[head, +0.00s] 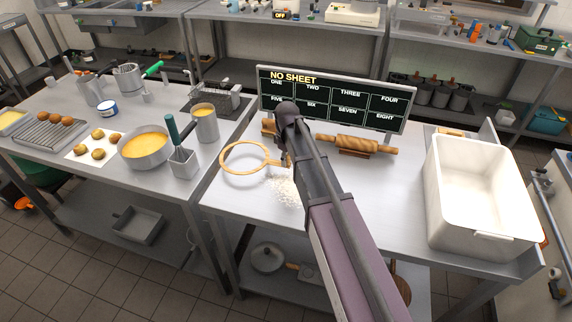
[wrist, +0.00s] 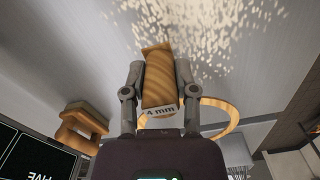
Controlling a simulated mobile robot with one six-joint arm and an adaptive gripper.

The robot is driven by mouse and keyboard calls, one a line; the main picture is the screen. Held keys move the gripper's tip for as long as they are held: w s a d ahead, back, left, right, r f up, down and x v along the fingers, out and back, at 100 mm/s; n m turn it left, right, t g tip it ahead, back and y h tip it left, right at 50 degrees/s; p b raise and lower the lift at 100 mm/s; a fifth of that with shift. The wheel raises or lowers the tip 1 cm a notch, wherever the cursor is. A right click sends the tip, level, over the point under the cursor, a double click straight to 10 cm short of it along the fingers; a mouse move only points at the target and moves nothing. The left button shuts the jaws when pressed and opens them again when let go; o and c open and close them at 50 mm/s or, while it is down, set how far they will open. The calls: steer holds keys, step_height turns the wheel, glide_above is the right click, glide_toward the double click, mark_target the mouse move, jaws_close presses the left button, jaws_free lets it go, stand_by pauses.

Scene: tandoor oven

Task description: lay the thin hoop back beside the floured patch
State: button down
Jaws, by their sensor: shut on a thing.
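The thin wooden hoop (head: 245,158) is held out level near the left edge of the steel table, with part of its ring also showing in the wrist view (wrist: 225,122). My gripper (wrist: 156,85) is shut on the hoop's wooden grip block (wrist: 160,75), which is marked "4 mm". In the head view my arm partly hides the gripper. The floured patch (head: 283,190) lies on the table in front of the gripper, partly covered by my arm; it fills the top of the wrist view (wrist: 185,30). I cannot tell the hoop's exact height above the table.
A rolling pin (head: 357,144) rests behind my arm, before the "NO SHEET" board (head: 335,97). A wooden block (head: 268,127) sits left of it. A white bin (head: 480,195) stands at the right.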

steer(key=shift+w+d, duration=0.1)
steer(key=shift+w, duration=0.4)
steer(key=shift+w+f+b, duration=0.2)
steer(key=shift+f+b, duration=1.6)
steer(key=shift+f, duration=0.05)
steer(key=shift+c, duration=2)
jaws_free()
steer(key=shift+r, duration=0.15)
step_height(320, 180, up, 12)
steer(key=p, duration=1.2)
